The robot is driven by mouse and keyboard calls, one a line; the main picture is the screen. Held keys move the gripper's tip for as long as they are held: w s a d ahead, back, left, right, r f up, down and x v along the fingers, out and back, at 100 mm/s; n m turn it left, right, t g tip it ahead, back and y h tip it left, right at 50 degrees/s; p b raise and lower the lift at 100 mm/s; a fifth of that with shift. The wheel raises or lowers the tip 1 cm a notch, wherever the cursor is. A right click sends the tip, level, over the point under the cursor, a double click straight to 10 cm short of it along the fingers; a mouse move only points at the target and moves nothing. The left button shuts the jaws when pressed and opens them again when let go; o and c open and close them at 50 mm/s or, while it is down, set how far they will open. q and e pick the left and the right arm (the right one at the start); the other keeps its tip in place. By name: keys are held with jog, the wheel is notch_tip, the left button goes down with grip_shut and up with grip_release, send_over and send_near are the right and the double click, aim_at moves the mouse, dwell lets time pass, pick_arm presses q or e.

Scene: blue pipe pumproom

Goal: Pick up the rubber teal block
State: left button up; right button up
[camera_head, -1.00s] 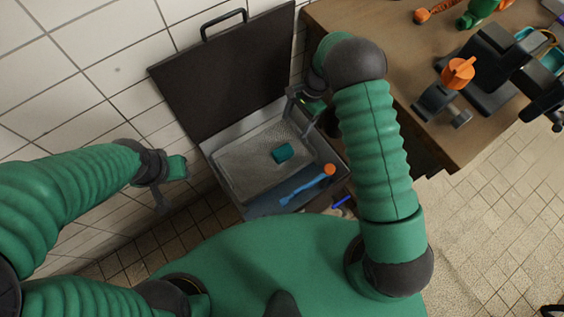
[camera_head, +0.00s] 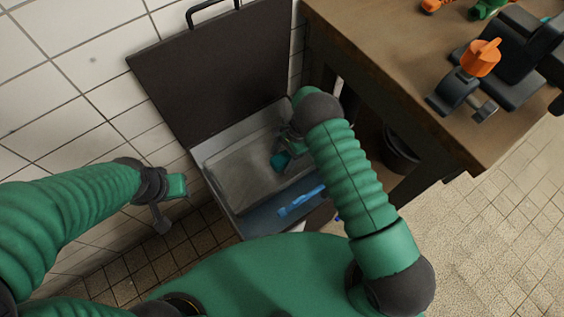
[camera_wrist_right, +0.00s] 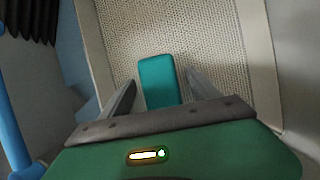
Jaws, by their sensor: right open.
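The teal block (camera_head: 281,160) lies in the grey tray section of an open case, partly hidden by my right gripper (camera_head: 287,147) in the head view. In the right wrist view the teal block (camera_wrist_right: 157,81) lies on the textured tray floor between the two open fingers of my right gripper (camera_wrist_right: 160,88). The fingers stand on either side of it, with a gap visible on each side. My left gripper (camera_head: 168,205) hangs left of the case, away from the block; its finger opening is unclear.
The open case (camera_head: 206,160) has a dark lid (camera_head: 215,75) leaning on the tiled wall. A blue tool (camera_head: 300,200) lies in its front compartment. A brown workbench (camera_head: 400,95) with a black device and orange-handled valve (camera_head: 481,57) stands at the right.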

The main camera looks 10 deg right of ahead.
jog(key=shift+a+r, duration=0.1)
jog(key=c, duration=0.5)
grip_shut()
